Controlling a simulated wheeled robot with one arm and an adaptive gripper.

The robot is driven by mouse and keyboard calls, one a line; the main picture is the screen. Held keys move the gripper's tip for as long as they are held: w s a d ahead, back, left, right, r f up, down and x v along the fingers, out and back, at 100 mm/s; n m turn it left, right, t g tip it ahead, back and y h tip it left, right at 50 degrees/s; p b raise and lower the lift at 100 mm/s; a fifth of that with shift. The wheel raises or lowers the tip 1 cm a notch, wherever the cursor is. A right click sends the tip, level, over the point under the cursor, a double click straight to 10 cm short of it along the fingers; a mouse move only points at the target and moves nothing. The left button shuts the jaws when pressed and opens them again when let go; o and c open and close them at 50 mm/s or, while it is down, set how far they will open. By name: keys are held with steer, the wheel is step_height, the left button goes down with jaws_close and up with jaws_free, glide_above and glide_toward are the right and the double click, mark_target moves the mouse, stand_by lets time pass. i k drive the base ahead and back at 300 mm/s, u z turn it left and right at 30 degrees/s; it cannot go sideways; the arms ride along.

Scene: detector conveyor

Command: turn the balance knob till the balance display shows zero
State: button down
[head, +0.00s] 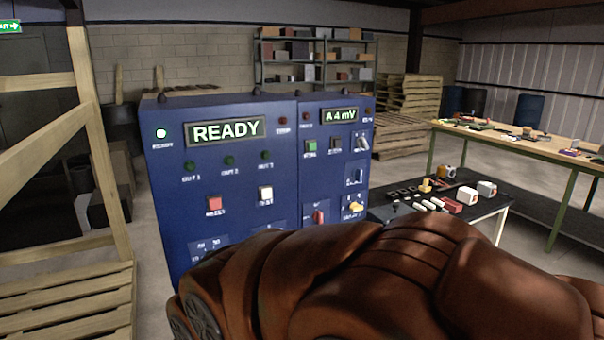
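A blue control cabinet (216,160) stands upright in the middle of the head view. Its right section carries a small lit display (339,115) reading "A 4 mV". Below it on that panel are a grey knob or switch (362,143), a red knob (318,217) and a yellow knob (354,207). Their labels are too small to read, so I cannot tell which is the balance knob. A larger display (226,131) on the left section reads "READY". My brown arm fills the lower middle and right and hides the lower front of the cabinet. My gripper is not visible.
A dark table (487,208) with several small parts stands right of the cabinet. A long workbench (560,144) is farther right. A wooden rack (100,130) and pallet (70,300) are at left. Shelving (314,84) and stacked pallets (410,105) stand behind.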

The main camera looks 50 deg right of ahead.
mark_target(357, 174)
steer(key=z, duration=1.85)
